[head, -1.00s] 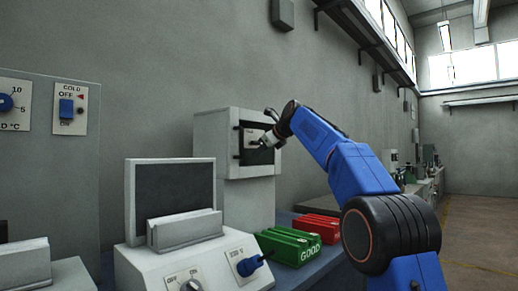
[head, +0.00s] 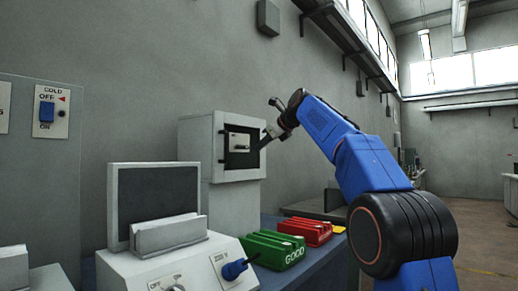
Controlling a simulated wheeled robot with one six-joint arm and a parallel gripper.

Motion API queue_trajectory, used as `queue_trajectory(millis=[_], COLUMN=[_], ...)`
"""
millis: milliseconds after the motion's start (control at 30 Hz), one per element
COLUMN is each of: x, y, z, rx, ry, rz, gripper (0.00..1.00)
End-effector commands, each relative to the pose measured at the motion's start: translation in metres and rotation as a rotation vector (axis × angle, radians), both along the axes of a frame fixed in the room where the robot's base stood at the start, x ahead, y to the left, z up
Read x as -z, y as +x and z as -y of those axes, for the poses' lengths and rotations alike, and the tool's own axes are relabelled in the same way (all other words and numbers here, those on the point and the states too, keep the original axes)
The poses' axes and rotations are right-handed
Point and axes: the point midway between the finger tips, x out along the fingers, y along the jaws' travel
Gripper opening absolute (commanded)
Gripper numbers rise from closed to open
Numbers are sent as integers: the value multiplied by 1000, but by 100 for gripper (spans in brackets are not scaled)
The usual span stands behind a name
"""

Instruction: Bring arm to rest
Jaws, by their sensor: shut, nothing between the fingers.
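My blue arm reaches up from the lower right. My gripper (head: 269,131) is at its far end, in front of the right side of the white box-shaped chamber (head: 197,150). It is small and dark in the picture, and its fingers look closed with nothing in them. Inside the chamber's square opening a light plate with a dark knob (head: 238,143) shows. Whether the gripper touches the chamber cannot be told.
A green GOOD tray (head: 270,250) and a red tray (head: 306,231) sit on the blue bench (head: 325,262). A white console with a dark screen (head: 158,200) stands in front. A panel with a blue COLD switch (head: 47,112) is at left. Open floor lies at right.

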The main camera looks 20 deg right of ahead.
Motion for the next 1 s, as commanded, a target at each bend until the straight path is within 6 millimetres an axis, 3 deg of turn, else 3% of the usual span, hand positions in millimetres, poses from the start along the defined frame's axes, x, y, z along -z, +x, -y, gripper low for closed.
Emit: queue_trajectory(millis=[333, 467, 667, 1000], x=[1, 8, 41, 129], y=[-1, -14, -65, -172], z=[0, -1, -3, -2], rx=[-2, -25, -134, -401], ry=[-5, -64, -291, -719], rz=[0, 5, 21, 41], gripper=[0, 0, 0, 0])
